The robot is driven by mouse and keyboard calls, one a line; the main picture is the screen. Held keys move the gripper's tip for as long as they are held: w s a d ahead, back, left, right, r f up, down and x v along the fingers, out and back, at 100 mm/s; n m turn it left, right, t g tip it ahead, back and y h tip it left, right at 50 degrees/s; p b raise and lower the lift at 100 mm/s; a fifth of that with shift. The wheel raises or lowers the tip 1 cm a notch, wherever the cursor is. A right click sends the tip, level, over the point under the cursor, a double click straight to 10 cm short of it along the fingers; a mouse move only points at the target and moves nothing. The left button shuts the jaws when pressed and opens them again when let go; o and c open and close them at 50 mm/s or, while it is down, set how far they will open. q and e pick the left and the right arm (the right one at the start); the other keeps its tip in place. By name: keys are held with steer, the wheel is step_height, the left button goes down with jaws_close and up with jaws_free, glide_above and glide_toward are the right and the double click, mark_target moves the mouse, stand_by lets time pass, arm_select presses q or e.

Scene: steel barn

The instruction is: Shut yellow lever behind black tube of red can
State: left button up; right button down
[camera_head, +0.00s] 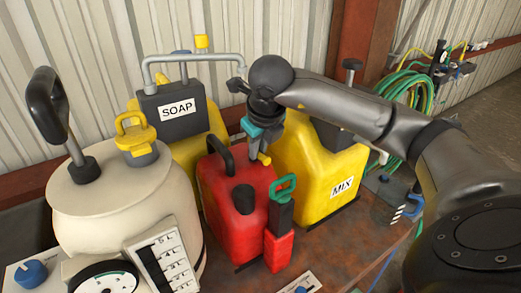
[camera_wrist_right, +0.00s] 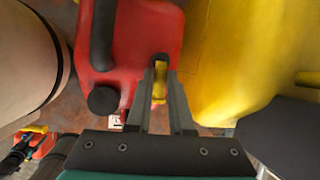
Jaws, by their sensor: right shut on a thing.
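The red can (camera_head: 229,203) stands on the bench in the middle of the head view, with a black handle on top and a black tube (camera_head: 244,198) toward the front. The yellow lever (camera_head: 264,159) is on the can's back right, behind the tube. In the wrist view the lever (camera_wrist_right: 159,82) lies between the fingertips, with red can (camera_wrist_right: 140,40) around it. My right gripper (camera_wrist_right: 159,95) reaches down from above and is shut on the lever. In the head view the right gripper (camera_head: 259,142) partly hides the lever. My left gripper is not in view.
A yellow MIX can (camera_head: 318,165) stands close to the right, a yellow SOAP container (camera_head: 205,120) behind. A cream tank (camera_head: 115,205) is at left. A red holder with a green handle (camera_head: 281,225) stands in front. Green hose (camera_head: 410,92) hangs at the back right.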

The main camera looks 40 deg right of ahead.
steer(key=shift+a+r+m, duration=0.1)
steer(key=shift+m, duration=0.5)
steer(key=c, duration=0.8)
jaws_free()
steer(key=p+v, duration=0.3)
steer(key=v, duration=1.2)
steer(key=shift+a, duration=0.35)
